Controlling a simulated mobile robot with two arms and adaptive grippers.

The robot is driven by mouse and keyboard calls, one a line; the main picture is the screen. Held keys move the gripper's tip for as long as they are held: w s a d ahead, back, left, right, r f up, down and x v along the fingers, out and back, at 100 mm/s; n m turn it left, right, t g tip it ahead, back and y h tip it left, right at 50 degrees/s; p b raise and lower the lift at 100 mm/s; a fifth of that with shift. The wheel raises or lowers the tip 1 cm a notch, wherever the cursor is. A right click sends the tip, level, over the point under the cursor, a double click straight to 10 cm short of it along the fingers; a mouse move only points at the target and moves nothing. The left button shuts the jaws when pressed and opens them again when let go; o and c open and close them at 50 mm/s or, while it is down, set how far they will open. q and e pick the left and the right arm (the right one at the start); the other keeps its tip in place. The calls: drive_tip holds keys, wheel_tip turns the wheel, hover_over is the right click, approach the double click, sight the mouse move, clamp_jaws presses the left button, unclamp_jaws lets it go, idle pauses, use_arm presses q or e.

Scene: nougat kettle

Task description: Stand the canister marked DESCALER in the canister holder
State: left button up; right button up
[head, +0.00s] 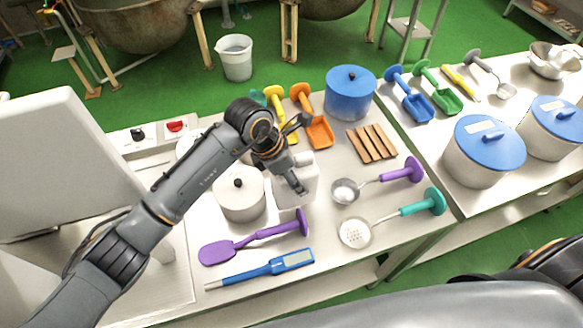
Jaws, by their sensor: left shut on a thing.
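My left gripper (297,184) reaches down over the middle of the steel table and is shut on a white canister (308,182). The gripper covers part of the canister, and no marking on it can be read from here. The canister looks upright; I cannot tell whether its base touches the table. I cannot make out a canister holder in this view. My right gripper is not in view; only dark parts of my own body show at the lower right.
A lidded steel pot (240,198) stands just left of the canister. A purple spatula (255,238) and a blue thermometer (265,268) lie in front. A purple-handled ladle (345,191), green-handled skimmer (355,233) and wooden slatted rack (371,143) are to the right. A blue pot (350,96) stands behind.

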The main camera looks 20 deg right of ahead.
use_arm(q)
drive_tip(key=shift+w+d+f, duration=0.1)
drive_tip(key=shift+f, duration=0.5)
wheel_tip(320, 180, down, 4)
drive_tip(key=shift+r+b, duration=0.25)
drive_tip(key=shift+b, duration=0.9)
drive_tip(key=shift+f, duration=0.4)
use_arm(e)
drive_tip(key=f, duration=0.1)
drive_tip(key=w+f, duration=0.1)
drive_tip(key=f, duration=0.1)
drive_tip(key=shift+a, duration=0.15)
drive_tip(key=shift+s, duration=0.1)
use_arm(q)
drive_tip(key=shift+f+b, duration=0.15)
drive_tip(key=shift+b, duration=0.2)
drive_tip(key=o, duration=1.8)
drive_tip(key=shift+f, duration=0.1)
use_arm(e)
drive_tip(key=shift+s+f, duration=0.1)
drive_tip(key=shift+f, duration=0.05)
